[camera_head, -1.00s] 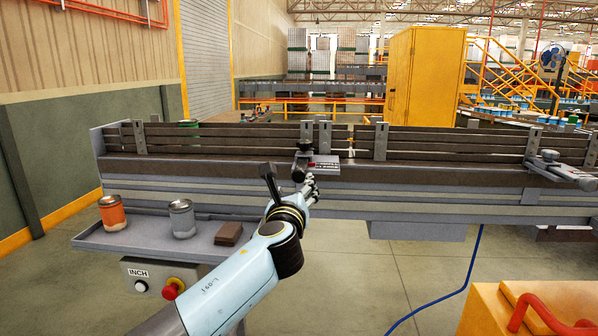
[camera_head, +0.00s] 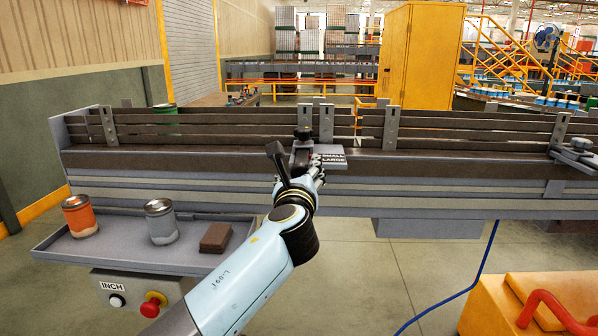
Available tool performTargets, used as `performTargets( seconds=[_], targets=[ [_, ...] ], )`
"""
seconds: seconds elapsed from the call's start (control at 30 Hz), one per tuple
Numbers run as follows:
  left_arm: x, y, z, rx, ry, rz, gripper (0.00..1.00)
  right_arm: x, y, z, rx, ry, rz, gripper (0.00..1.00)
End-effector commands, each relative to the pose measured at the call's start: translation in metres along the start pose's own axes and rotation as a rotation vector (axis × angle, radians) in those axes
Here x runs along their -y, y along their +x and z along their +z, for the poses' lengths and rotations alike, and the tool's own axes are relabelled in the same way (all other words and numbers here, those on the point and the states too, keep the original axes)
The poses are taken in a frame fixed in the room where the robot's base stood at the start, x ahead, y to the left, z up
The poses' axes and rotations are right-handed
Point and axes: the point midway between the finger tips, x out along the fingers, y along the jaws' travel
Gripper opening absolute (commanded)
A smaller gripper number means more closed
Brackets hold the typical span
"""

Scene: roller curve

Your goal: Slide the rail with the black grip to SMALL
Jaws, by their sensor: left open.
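The rail (camera_head: 230,143) runs along the conveyor in long dark bars. A black grip (camera_head: 303,133) stands on a grey bracket at the rail's near side. A plate (camera_head: 328,158) lettered SMALL and LARGE lies just right of the bracket. My left gripper (camera_head: 316,172) is at the bracket's lower right, in front of the plate. It is open; its fingers are small and partly hidden by my own wrist, and I cannot tell whether they touch the bracket. My right gripper is not in view.
A grey tray (camera_head: 120,262) at lower left holds an orange can (camera_head: 80,217), a silver can (camera_head: 161,222) and a brown block (camera_head: 215,238). An INCH control box (camera_head: 130,290) hangs below. A yellow box with a red handle (camera_head: 545,310) stands at lower right.

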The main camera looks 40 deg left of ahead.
Motion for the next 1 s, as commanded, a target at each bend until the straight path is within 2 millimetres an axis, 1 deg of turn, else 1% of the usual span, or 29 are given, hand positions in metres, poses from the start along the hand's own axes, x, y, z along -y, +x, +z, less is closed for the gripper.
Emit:
performTargets(
  seconds=[0.03, 0.07, 0.47, 0.5, 0.77, 1.0],
  targets=[
    [0.0, 0.0, 0.0, 0.0, 0.0, 0.0, 0.58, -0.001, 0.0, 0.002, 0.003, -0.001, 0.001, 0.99],
    [0.0, 0.0, 0.0, 0.0, 0.0, 0.0, 0.54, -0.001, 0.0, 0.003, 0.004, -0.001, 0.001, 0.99],
    [0.0, 0.0, 0.0, 0.0, 0.0, 0.0, 0.02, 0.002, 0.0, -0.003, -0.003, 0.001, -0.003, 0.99],
    [0.0, 0.0, 0.0, 0.0, 0.0, 0.0, 0.0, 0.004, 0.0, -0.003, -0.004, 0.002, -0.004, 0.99],
    [0.0, 0.002, 0.0, 0.0, 0.0, 0.0, 0.0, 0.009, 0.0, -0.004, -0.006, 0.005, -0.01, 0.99],
    [0.0, 0.031, 0.001, 0.002, 0.001, -0.001, 0.0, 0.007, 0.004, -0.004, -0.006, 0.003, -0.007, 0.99]
  ],
)
